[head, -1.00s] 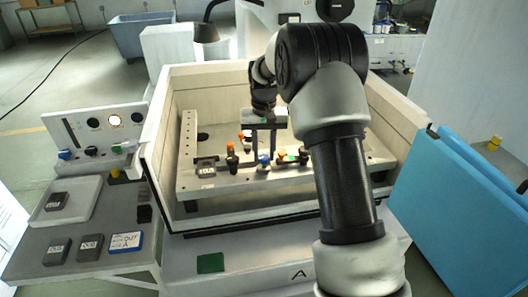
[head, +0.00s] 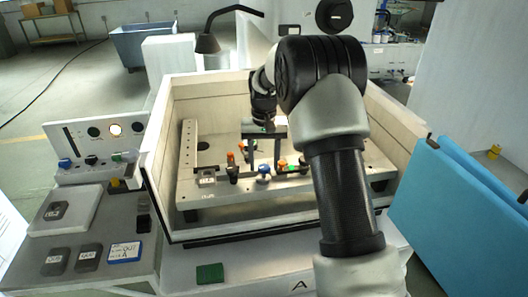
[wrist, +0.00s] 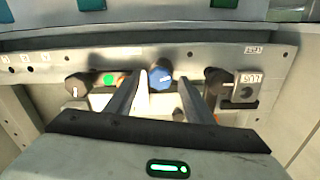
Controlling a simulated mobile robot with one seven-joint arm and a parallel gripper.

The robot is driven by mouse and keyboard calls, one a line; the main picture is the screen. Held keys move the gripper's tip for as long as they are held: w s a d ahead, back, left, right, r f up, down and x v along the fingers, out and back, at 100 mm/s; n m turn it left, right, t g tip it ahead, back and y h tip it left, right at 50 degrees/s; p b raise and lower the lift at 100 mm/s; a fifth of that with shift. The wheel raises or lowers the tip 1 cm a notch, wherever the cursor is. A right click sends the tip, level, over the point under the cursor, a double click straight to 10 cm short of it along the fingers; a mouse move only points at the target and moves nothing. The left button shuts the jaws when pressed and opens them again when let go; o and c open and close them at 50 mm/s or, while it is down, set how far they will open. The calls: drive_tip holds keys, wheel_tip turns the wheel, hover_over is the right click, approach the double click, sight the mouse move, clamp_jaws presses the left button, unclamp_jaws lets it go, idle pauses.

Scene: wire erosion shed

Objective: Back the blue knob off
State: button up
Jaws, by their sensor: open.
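The blue knob (head: 264,172) sits on the front edge of the pale fixture plate inside the open tank. In the wrist view the blue knob (wrist: 160,77) is near the top centre, with a white mark on its face. My gripper (wrist: 163,88) is open, its two fingers reaching toward the knob, one on each side. In the wrist view a gap shows between the fingers and the knob's sides; I cannot tell whether the tips reach its depth. In the head view my gripper (head: 264,153) points down just above and behind the knob.
A black knob (wrist: 219,82) and a tagged block (wrist: 245,90) stand right of it in the wrist view. Tank walls (head: 158,165) surround the plate. A side panel (head: 95,145) has another blue knob (head: 65,163).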

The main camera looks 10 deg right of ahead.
sight(264, 167)
wheel_tip(264, 167, up, 17)
drive_tip(key=shift+r, duration=0.2)
idle(0.3)
